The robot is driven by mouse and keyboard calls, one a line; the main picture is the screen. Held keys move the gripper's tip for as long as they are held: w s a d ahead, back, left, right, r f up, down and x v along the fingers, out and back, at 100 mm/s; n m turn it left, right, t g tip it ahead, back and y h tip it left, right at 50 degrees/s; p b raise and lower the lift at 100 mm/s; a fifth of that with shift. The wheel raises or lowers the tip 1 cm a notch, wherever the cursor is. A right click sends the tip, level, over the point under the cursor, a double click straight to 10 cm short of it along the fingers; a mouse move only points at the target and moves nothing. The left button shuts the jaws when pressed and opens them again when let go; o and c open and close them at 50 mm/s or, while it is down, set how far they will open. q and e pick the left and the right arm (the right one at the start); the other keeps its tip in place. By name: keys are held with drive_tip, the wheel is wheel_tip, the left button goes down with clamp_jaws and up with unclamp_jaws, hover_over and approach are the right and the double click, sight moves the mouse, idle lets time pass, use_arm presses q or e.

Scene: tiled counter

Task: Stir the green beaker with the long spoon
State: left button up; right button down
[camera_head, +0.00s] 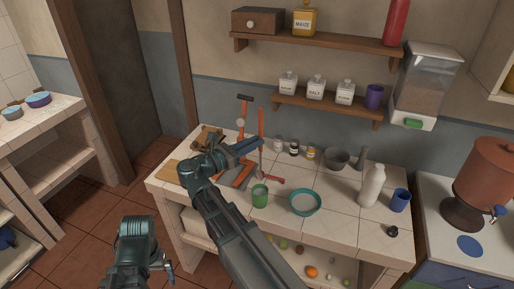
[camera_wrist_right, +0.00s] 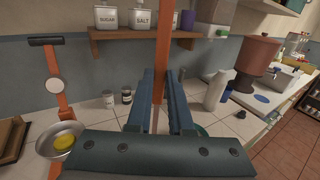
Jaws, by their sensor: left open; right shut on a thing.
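The green beaker (camera_head: 260,196) stands upright near the front edge of the tiled counter. My right gripper (camera_head: 250,146) is shut on the long spoon (camera_head: 261,124), an orange-brown stick held upright. Its handle rises between the fingers of my right gripper (camera_wrist_right: 162,108) in the right wrist view (camera_wrist_right: 163,45). In the head view the spoon's lower end appears just above or behind the beaker's rim; I cannot tell whether it is inside. The beaker is hidden in the wrist view. My left gripper (camera_head: 168,270) is open and empty, low in front of the counter.
A teal bowl (camera_head: 305,203) stands right of the beaker. A white bottle (camera_head: 373,186) and blue cup (camera_head: 400,200) are further right. An orange scale-like stand (camera_wrist_right: 52,75) with a metal pan (camera_wrist_right: 60,142) is on the left. Small jars (camera_head: 294,149) and a shelf (camera_head: 325,104) are behind.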

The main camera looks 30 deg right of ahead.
sight(260, 169)
drive_tip(key=shift+f, duration=0.15)
wheel_tip(260, 169, down, 12)
drive_tip(key=b, duration=1.2)
drive_tip(key=shift+w+d, duration=0.1)
drive_tip(key=shift+d, duration=0.05)
idle(0.6)
